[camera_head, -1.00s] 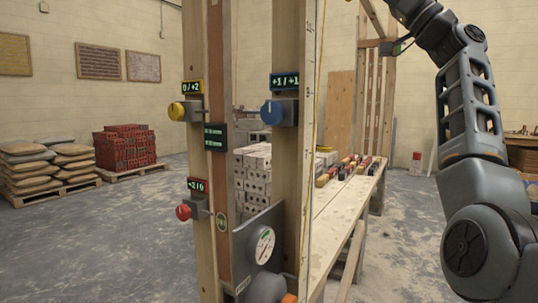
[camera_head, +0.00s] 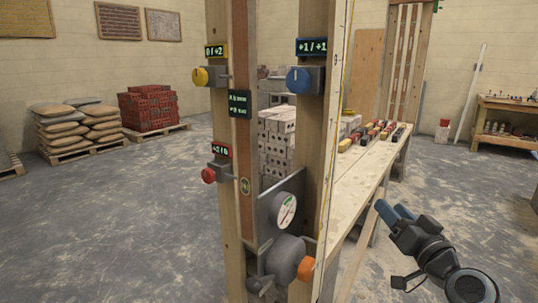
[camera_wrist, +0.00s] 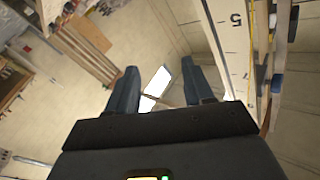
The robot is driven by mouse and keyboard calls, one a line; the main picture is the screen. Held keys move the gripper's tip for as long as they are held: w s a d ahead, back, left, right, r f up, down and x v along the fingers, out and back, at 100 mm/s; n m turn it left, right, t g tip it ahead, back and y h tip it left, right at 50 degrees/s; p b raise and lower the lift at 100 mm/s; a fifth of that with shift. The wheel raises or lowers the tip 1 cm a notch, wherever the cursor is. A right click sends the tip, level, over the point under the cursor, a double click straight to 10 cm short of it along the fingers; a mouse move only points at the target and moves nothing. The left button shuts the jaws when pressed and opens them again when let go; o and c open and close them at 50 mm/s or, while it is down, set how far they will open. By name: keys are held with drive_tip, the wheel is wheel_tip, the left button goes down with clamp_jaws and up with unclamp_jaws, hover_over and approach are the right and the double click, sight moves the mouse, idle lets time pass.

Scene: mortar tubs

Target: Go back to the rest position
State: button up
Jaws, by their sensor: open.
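In the head view my gripper (camera_head: 388,210) is at the lower right, in front of the long workbench and right of the wooden post frame. Its blue-grey fingers point up and to the left. In the wrist view my gripper (camera_wrist: 163,88) shows two fingers held apart with nothing between them. The frame carries a yellow knob (camera_head: 200,76), a blue knob (camera_head: 298,80) and a red knob (camera_head: 209,175), each under a small display. A round dial (camera_head: 286,211) on a grey plate sits lower on the frame, above a grey rounded body with an orange end (camera_head: 306,269).
The workbench (camera_head: 365,170) runs back on the right with several small coloured items on it. Pale blocks (camera_head: 276,140) are stacked behind the frame. Sacks (camera_head: 75,125) and red bricks (camera_head: 147,109) stand on pallets at the left. The floor at the left is clear.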

drive_tip(key=s+a+f+g+h+p, duration=0.1)
drive_tip(key=s+f, duration=0.4)
drive_tip(key=s, duration=0.4)
drive_tip(key=s+f+g+h+p, duration=0.15)
drive_tip(key=s+f, duration=0.35)
drive_tip(key=s, duration=0.5)
drive_tip(key=s+a+f+h, duration=0.1)
drive_tip(key=s+f+h, duration=0.1)
drive_tip(key=s+f, duration=0.5)
drive_tip(key=s+a+r, duration=0.1)
drive_tip(key=s+r, duration=0.3)
drive_tip(key=s, duration=0.5)
drive_tip(key=s+a+r+n+g+p, duration=0.1)
drive_tip(key=s+r, duration=0.4)
drive_tip(key=s, duration=0.4)
drive_tip(key=s+a+r+n+p, duration=0.1)
drive_tip(key=s+r, duration=0.3)
drive_tip(key=s, duration=0.5)
drive_tip(key=shift+s+a+r+g+y, duration=0.2)
drive_tip(key=shift+s+a+g+y, duration=0.1)
drive_tip(key=shift+a+g+y, duration=0.1)
